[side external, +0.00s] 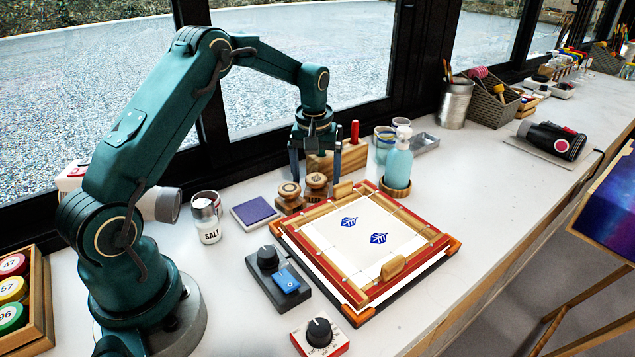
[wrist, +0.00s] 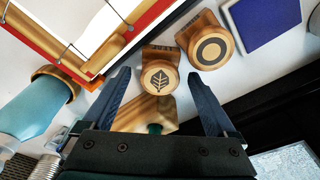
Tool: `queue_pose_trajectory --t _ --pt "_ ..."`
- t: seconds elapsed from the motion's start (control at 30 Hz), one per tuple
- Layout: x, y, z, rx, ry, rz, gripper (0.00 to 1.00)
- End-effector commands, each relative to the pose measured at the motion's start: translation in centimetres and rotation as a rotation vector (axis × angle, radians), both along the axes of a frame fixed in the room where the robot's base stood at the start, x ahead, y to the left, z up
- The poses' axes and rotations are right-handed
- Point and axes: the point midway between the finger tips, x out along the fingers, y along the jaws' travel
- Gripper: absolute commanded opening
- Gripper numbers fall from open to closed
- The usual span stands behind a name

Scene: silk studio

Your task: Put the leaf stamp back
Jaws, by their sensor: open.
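The leaf stamp (wrist: 160,82) has a round wooden top with a dark leaf mark. In the side external view the leaf stamp (side external: 316,181) stands upright beside the circle stamp (side external: 289,190), each over a wooden block. In the wrist view the circle stamp (wrist: 211,49) is to its right. My gripper (side external: 315,170) is open and empty, above and behind the stamps. In the wrist view the leaf stamp shows between and just beyond the fingertips of my gripper (wrist: 158,76). I see no contact.
A wooden frame (side external: 284,236) with white fabric bearing two blue prints lies in front. A blue pad (side external: 255,211) is left of the stamps. A teal bottle (side external: 398,165) stands to the right. A wooden block (side external: 352,156) with a red-handled tool is behind, close to my gripper.

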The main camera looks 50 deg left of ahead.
Motion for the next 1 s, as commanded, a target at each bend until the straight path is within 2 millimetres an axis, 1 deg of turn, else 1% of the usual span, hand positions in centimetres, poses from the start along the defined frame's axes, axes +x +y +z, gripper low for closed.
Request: queue_pose_trajectory --t 0.17,0.4,0.5,0.6,0.8,0.87,0.97,1.0 --pt "-0.1 -0.2 3.3 0.003 -0.008 -0.001 0.92" --pt "-0.6 -0.7 8.7 0.004 -0.009 -0.001 0.92" --pt "-0.8 -0.9 10.3 0.003 -0.007 0.0 0.92" --pt "-0.9 -1.0 11.4 0.002 -0.005 0.0 0.92" --pt "-1.2 -1.4 12.7 0.003 -0.007 -0.014 0.92" --pt "-1.6 -2.0 13.3 0.006 -0.016 -0.035 0.92" --pt "-2.7 -3.6 14.7 0.016 -0.043 -0.102 0.92" --pt "-3.4 -4.5 15.4 0.022 -0.059 -0.137 0.92"
